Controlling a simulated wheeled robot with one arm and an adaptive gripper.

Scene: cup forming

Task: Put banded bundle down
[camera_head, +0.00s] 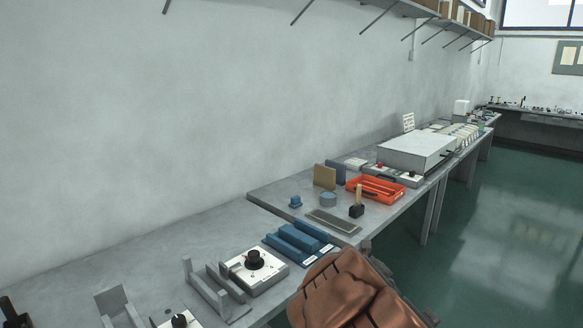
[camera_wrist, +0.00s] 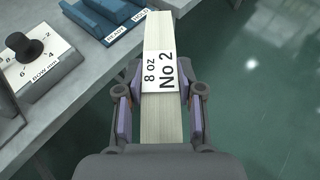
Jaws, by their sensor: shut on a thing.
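The banded bundle (camera_wrist: 158,119) is a pale stack of thin strips with a white band marked "8 oz No 2". My gripper (camera_wrist: 160,100) is shut on it in the wrist view, one finger on each side near the band. The bundle's far end reaches up the picture toward the bench edge, beside the blue blocks. In the head view my copper-coloured arm (camera_head: 350,290) covers the lower middle and hides the bundle.
Blue holders (camera_head: 298,238) sit near the front bench edge, with labels reading READY and HOLD in the wrist view. A white dial box (camera_head: 255,268) marked "BOW mm" stands to their left. An orange tray (camera_head: 376,190) stands farther back. The green floor is open at right.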

